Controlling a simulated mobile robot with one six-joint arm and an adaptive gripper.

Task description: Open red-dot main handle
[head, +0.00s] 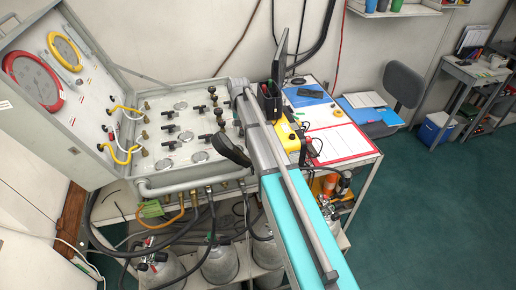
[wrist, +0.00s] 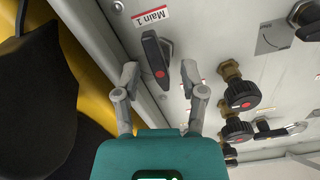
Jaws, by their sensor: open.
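A black lever handle with a red dot (wrist: 155,62) sits on the light grey panel beside a white and red "Main 1" label (wrist: 151,15). In the wrist view, my gripper (wrist: 160,78) is open, with one finger on each side of the handle. The handle's lower end lies between the fingertips. A gap shows on both sides; whether the tips are deep enough to flank it is hard to tell. In the head view, the valve panel (head: 155,158) is partly covered by my arm, and I cannot make out the fingers or this handle there.
Black knobs with red dots (wrist: 239,95) stand right of my gripper in the wrist view. A yellow and black object lies close on the left. In the head view, an open lid with gauges (head: 42,75) stands left, cylinders (head: 220,262) below, and a desk with papers (head: 340,140) right.

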